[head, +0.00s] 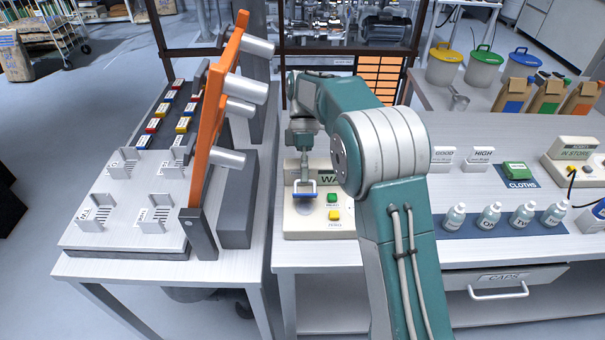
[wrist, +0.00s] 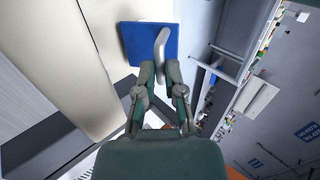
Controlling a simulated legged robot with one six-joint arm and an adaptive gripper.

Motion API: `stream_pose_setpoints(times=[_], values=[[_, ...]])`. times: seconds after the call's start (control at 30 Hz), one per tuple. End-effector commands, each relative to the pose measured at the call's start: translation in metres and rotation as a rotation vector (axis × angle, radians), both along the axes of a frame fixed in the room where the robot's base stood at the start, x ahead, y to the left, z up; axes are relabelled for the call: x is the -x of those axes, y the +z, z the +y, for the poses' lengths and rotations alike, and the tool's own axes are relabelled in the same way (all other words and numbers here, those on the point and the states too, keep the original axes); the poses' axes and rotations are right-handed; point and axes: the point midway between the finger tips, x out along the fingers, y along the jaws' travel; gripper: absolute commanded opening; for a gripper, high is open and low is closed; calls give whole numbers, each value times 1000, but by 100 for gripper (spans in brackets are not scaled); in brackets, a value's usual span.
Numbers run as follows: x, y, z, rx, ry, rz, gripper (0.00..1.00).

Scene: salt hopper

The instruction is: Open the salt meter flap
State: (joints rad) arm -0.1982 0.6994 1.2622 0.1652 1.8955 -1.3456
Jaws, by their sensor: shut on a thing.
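The salt meter is a cream box (head: 318,170) with a partly hidden "WA" label on the right-hand table. A small blue flap (head: 311,195) with a pale handle shows low on its front. In the wrist view the flap is a blue square (wrist: 136,40) beside a cream panel, with its grey-white handle (wrist: 161,42) running down it. My gripper (wrist: 161,68) is shut on the lower end of this handle. In the head view my gripper (head: 304,165) points down above the flap. My arm hides the meter's right side. I cannot tell how far the flap stands open.
A green button (head: 333,198) and a yellow button (head: 334,215) sit right of the flap. An orange rack (head: 215,110) with grey cylinders stands close on the left. Several bottles (head: 490,214) and a green cloth pack (head: 515,169) stand right of my arm.

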Motion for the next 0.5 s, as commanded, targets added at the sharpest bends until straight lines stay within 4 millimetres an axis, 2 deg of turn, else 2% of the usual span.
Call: stream_pose_setpoints(times=[0.2,0.3,0.5], values=[[0,-1,-2,5,-2,0,0],[0,-1,-2,5,-2,0,47],[0,-1,1,4,-1,-1,47]])
